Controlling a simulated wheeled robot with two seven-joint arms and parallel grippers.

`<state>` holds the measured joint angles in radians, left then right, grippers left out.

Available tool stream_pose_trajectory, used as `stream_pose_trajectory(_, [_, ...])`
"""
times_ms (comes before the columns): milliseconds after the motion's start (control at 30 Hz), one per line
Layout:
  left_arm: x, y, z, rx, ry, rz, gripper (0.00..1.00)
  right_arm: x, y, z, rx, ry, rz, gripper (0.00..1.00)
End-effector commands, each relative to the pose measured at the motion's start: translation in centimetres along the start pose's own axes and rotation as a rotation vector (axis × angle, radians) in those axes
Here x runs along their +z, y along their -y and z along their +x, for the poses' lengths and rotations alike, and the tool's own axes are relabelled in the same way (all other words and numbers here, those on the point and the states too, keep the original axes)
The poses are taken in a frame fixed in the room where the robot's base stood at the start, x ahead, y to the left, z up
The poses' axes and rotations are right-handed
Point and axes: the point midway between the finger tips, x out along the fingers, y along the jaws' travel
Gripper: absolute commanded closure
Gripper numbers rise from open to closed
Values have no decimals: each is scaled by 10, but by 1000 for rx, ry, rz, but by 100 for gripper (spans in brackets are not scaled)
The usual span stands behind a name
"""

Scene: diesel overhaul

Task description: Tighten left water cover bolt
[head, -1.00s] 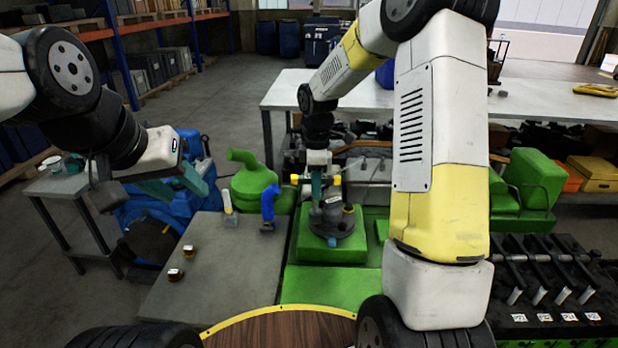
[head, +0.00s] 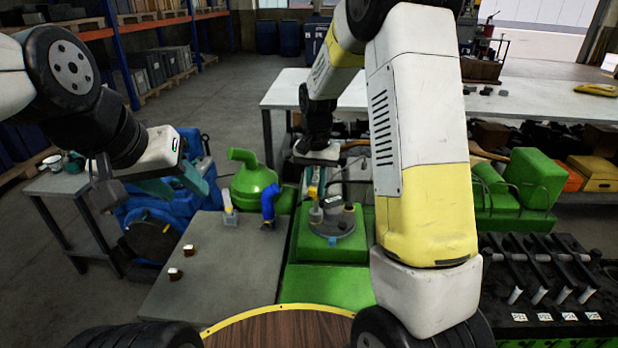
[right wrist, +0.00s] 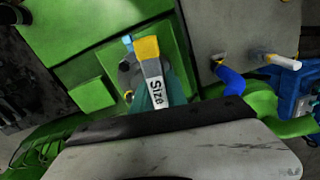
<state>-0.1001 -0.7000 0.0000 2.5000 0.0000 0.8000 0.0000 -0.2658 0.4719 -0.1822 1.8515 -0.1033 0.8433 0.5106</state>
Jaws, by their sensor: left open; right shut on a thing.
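A dark grey round water cover part (head: 345,224) sits on a green block on the bench. My right gripper (head: 317,182) is above its left side, small and partly hidden by my wrist. In the right wrist view the right gripper (right wrist: 160,92) is shut on a tool (right wrist: 149,68) with a yellow end and a white label reading "Size". The tool's end is over the dark part; contact with a bolt cannot be told. The bolt itself is not clear. My left gripper (head: 168,188) is open and empty at the left, away from the cover.
A black rack (head: 555,290) with labelled tools stands at right.

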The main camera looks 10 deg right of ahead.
Motion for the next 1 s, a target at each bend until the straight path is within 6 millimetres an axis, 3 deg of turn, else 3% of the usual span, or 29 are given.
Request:
stream_pose_trajectory(200, [0,0,0,0,0,0,55,0,1,0,0,-2,388,100])
stream_pose_trajectory(400, [0,0,0,0,0,0,55,0,1,0,0,-1,640,100])
stream_pose_trajectory(767, [0,0,0,0,0,0,55,0,0,-1,-1,-1,669,100])
stream_pose_trajectory(1000, [0,0,0,0,0,0,55,0,0,-15,-1,-1,668,100])
